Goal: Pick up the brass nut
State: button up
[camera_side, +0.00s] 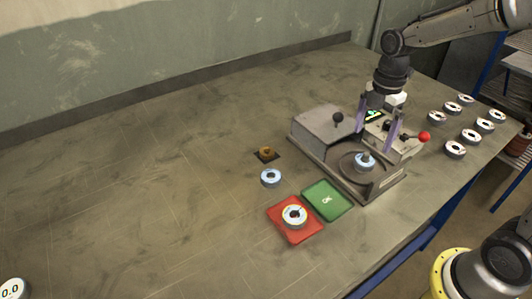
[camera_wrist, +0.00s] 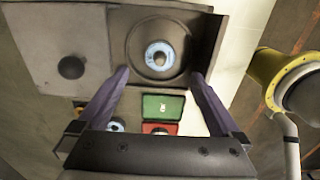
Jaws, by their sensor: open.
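The brass nut (camera_side: 266,152) sits on a small black square on the table, left of the grey machine (camera_side: 318,129) in the side view. I cannot make it out clearly in the wrist view. My gripper (camera_side: 376,133) is open and empty, its two purple fingers pointing down over the machine, well to the right of the nut. In the wrist view the gripper (camera_wrist: 160,75) has its fingers wide apart. A blue-ringed disc (camera_side: 365,162) lies in the machine's round recess, with a spindle showing at its centre; it also shows in the wrist view (camera_wrist: 160,55).
A loose blue-ringed disc (camera_side: 271,177) lies near the nut. A green OK tray (camera_side: 339,208) is empty; a red tray (camera_side: 277,215) holds a disc. The machine has a red-knobbed lever (camera_side: 424,137). Several discs stand at the right. The left table is mostly clear.

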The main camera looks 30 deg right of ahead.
jog(key=shift+c, duration=1)
